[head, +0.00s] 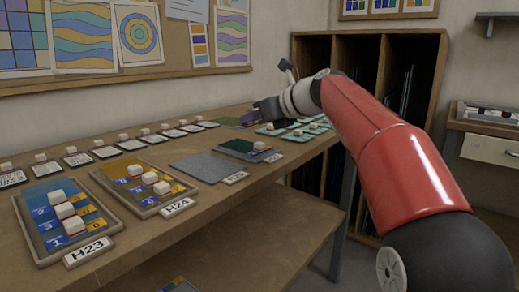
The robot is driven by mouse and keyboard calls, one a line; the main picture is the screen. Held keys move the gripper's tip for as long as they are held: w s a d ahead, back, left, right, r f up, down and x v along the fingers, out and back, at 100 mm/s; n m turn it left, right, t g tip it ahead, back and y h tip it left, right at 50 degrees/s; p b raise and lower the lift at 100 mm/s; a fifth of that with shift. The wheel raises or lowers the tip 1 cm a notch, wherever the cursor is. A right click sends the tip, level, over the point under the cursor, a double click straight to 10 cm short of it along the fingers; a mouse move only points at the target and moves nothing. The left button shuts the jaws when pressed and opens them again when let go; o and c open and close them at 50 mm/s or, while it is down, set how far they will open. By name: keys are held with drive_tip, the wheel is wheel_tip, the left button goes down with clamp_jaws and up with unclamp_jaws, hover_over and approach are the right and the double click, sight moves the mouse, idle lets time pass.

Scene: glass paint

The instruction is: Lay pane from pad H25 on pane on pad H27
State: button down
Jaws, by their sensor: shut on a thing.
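My gripper (267,112) is at the far part of the bench, small and dark in the head view. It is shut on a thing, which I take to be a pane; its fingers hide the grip. A purple and olive flat piece (236,122) shows just left of the gripper; I cannot tell whether it is held or lies on the bench. A grey pad (205,166), apparently H25, is bare. Pad H27 cannot be made out by its label; teal panes with white knobs (305,129) lie beneath and right of the gripper.
Trays H23 (34,226) and H24 (112,184) hold panes with white knobs at the near left. A dark green pad (232,146) bears a knobbed piece (258,148). White-knobbed cards (107,152) line the wall. A wooden rack (345,52) stands behind my red arm.

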drive_tip(key=shift+w+f+b, duration=0.15)
drive_tip(key=shift+f+b, duration=0.25)
drive_tip(key=shift+f, duration=0.25)
wheel_tip(320, 180, down, 4)
drive_tip(key=b, duration=0.4)
drive_tip(key=shift+b, duration=0.3)
drive_tip(key=shift+r, duration=0.2)
drive_tip(key=shift+f, duration=0.15)
drive_tip(key=c, duration=1.3)
unclamp_jaws()
